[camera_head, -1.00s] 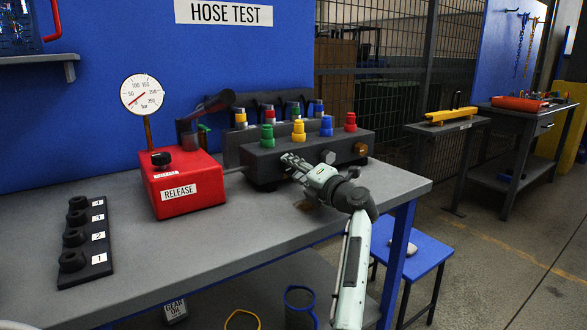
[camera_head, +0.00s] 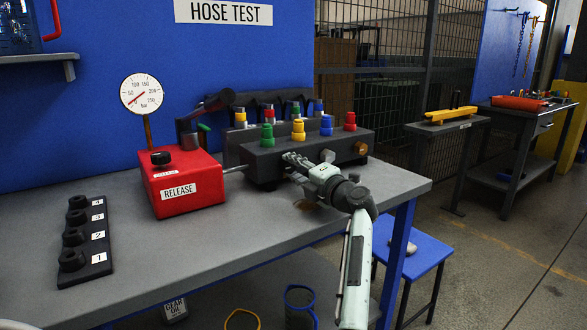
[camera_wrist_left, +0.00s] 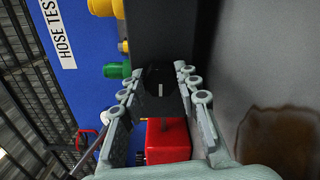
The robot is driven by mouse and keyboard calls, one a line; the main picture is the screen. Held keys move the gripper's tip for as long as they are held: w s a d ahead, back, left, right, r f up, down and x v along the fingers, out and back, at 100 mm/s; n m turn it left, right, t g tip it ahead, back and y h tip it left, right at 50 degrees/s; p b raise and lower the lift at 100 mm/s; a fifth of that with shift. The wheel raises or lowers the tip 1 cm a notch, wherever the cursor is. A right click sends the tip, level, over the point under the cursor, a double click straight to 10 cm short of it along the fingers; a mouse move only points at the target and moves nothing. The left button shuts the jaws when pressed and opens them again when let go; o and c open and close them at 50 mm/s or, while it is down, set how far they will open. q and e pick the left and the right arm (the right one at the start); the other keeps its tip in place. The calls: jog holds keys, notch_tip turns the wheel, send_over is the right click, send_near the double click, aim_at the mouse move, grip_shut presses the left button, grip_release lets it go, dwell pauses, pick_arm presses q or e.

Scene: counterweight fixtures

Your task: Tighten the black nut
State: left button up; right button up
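The dark fitting block (camera_head: 262,162) stands at the back of the bench, with coloured caps on top. My left gripper (camera_head: 288,166) is at its front face. In the left wrist view, a black part with a white mark (camera_wrist_left: 160,103) lies between the two fingers of my left gripper (camera_wrist_left: 157,82). It looks like the black nut, but its outline blends into the dark block behind. The fingers stand apart on either side of it; I cannot tell whether they touch it. My right gripper is not in view.
A red release box (camera_head: 183,185) with a black knob stands left of the block, joined by a thin grey rod. A black rack (camera_head: 90,270) with several numbered black pieces lies at the bench's left. The bench front (camera_head: 225,245) is clear. A pressure gauge (camera_head: 143,93) rises behind the box.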

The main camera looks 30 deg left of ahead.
pick_arm(q)
jog(key=o, duration=0.5)
jog(key=shift+c, duration=0.2)
jog(key=v, duration=1.2)
jog(key=shift+f, duration=0.1)
jog(key=shift+d, duration=0.15)
